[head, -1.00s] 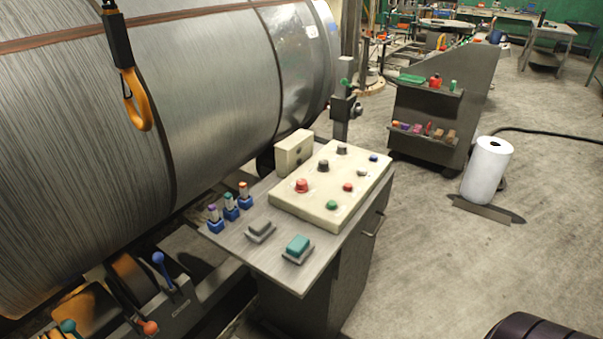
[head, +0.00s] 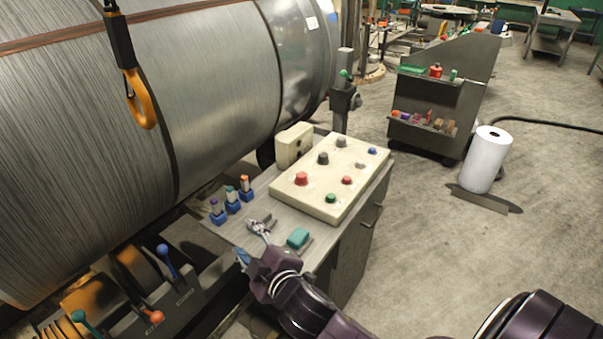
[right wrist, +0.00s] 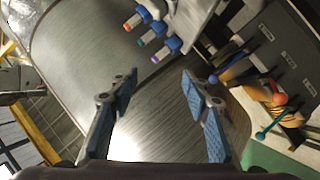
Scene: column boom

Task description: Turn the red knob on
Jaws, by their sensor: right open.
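The red knob (head: 302,179) stands on the cream control panel (head: 322,210), at the panel's near left, next to a dark knob (head: 323,158). A smaller red button (head: 347,180) sits to its right. My right gripper (head: 250,242) is open, over the near left part of the console top, below and left of the knob and apart from it. In the right wrist view my right gripper (right wrist: 160,90) shows two blue-padded fingers spread with nothing between them. The red knob is not seen in that view. My left gripper is not in view.
Several blue holders with coloured tops (head: 232,200) stand left of the panel; they also show in the right wrist view (right wrist: 152,38). A teal button (head: 298,237) lies beside my right gripper. A large metal roll (head: 215,90) fills the left. A yellow hook (head: 140,98) hangs there.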

